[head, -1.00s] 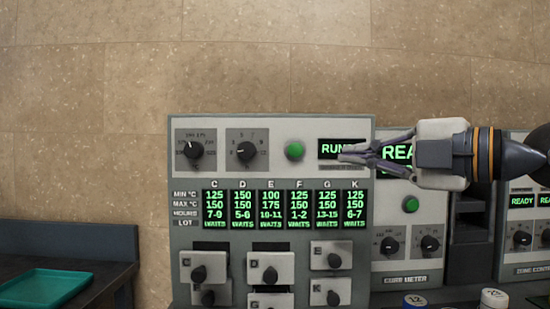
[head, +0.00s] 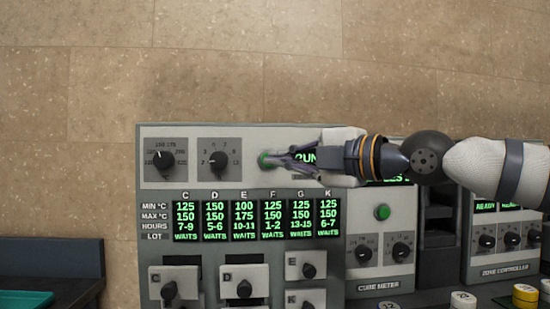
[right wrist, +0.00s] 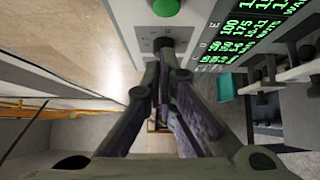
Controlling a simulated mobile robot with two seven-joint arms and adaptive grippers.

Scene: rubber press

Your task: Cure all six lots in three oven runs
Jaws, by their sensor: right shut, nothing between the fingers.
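The oven panel (head: 236,143) has a left dial (head: 161,160), a second dial (head: 217,160) and a green button (head: 265,159). My right gripper (head: 270,157) is shut and empty, its fingertips at the green button; I cannot tell whether they touch. The run display (head: 306,157) is partly hidden by the gripper. The lot display (head: 243,219) lists C, D, E, F, G and K, all reading WAITS. Lot drawers with black knobs show below, such as C (head: 184,273) and D (head: 257,273).
A cure meter (head: 381,285) with a green button (head: 382,212) and two dials stands right of the panel. A zone controller (head: 500,268) is further right. Numbered capped containers (head: 463,301) stand at the bottom right. A teal tray (head: 25,300) lies at lower left.

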